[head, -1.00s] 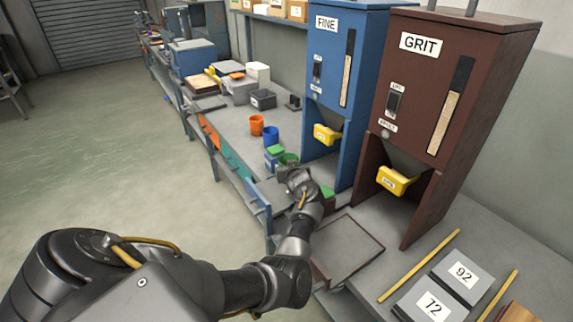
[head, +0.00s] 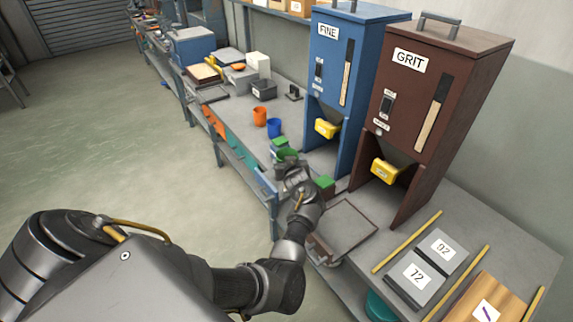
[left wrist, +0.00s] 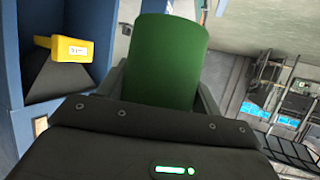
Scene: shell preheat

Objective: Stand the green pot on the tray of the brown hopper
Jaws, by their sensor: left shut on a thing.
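The green pot (left wrist: 168,62) stands between the fingers of my left gripper (left wrist: 165,92) in the left wrist view, and the gripper is shut on it. In the head view my left gripper (head: 291,163) is beyond the tray, over the bench's front edge, and hides most of the pot (head: 287,153). The brown hopper (head: 437,70), labelled GRIT, stands at the right. Its flat, rimmed tray (head: 345,225) lies in front of its foot and looks empty, with my left forearm along its left side. My right gripper is out of view.
The blue FINE hopper (head: 350,60) stands left of the brown one. Yellow rods (head: 407,242) and numbered grey blocks (head: 440,250) lie right of the tray.

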